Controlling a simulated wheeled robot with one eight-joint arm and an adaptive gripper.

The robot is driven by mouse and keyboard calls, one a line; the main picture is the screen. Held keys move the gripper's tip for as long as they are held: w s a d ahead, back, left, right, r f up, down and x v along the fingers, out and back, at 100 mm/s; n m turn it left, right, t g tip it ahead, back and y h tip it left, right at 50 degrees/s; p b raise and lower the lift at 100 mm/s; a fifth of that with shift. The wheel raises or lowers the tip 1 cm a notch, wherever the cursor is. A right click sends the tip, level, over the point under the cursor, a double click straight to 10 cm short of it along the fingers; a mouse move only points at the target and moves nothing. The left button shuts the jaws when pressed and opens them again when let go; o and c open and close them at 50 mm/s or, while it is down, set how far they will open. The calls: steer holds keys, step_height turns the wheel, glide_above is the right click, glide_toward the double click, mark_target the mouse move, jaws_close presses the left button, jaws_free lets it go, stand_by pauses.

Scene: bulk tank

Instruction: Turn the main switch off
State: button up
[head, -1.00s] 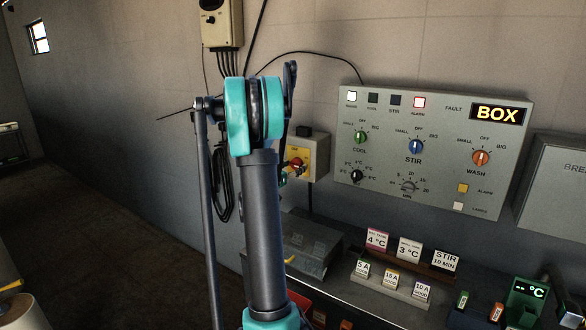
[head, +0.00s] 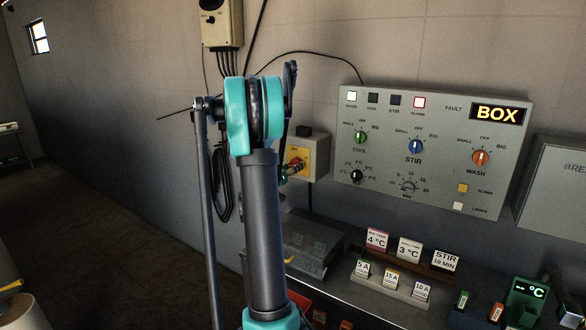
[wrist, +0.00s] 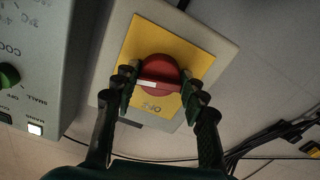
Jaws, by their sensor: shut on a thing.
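The main switch is a red rotary knob (wrist: 160,70) on a yellow plate (wrist: 199,60) of a pale box. The wrist view shows it upside down, with the OFF lettering below the knob. The white mark on the knob's bar lies nearly level in that picture. My gripper (wrist: 159,84) is shut on the knob, one finger at each end of its bar. In the head view, the yellow plate (head: 297,152) shows just right of my arm, which partly hides it; my gripper (head: 289,172) is small there, at the knob.
A grey control panel (head: 440,103) with knobs, lamps and a lit BOX display is right of the switch. Black cables (wrist: 270,137) hang beside the switch box.

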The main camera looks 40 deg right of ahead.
steer(key=shift+r+n, duration=0.15)
steer(key=shift+n, duration=7.35)
steer(key=o, duration=1.1)
steer(key=shift+o, duration=0.2)
steer(key=v, duration=1.2)
